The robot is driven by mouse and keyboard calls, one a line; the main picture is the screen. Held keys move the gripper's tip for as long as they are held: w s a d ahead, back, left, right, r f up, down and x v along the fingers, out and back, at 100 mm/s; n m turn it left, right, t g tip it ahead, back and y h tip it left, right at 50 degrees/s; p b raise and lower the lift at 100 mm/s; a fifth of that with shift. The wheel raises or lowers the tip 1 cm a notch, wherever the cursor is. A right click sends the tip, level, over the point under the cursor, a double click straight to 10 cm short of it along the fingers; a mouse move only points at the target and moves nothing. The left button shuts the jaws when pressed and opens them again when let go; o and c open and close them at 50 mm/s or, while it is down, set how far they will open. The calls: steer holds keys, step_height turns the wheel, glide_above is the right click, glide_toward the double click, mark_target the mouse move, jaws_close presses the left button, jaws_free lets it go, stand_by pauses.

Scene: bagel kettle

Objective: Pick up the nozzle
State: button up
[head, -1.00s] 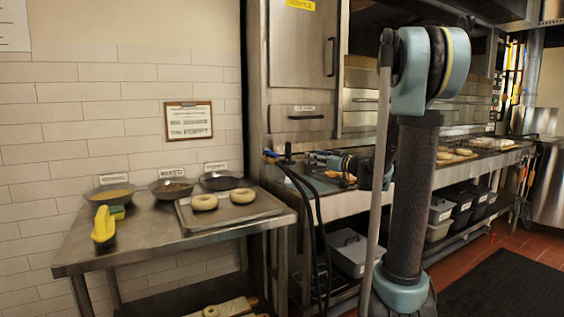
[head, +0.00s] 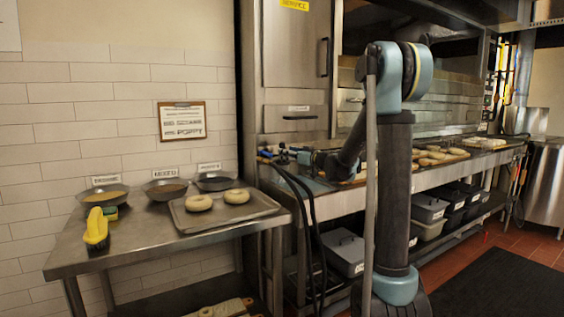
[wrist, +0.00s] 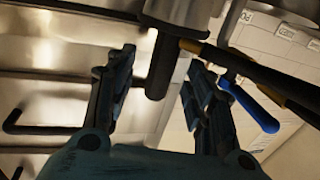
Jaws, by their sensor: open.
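In the wrist view a dark cylinder (wrist: 161,68) below a grey metal body (wrist: 178,12) lies between my fingertips. It may be the nozzle; I cannot tell for sure. My gripper (wrist: 159,60) is open, with a finger on either side of the cylinder; contact is not clear. Beside the right finger are dark hoses with brass-coloured ends (wrist: 203,48) and a blue lever (wrist: 250,106). In the head view my gripper (head: 303,157) is small, at the left end of the long counter, close to the hoses (head: 305,190).
A steel table (head: 150,245) at left holds bowls, a yellow-handled tool (head: 96,228) and a tray (head: 180,218) with two bagels. The long counter (head: 330,203) carries bagels, with bins (head: 345,250) underneath. A tall steel cabinet (head: 290,80) stands behind the hoses.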

steer(key=x, duration=0.4)
steer(key=shift+a+r, duration=0.1)
jaws_close()
steer(key=shift+r, duration=6)
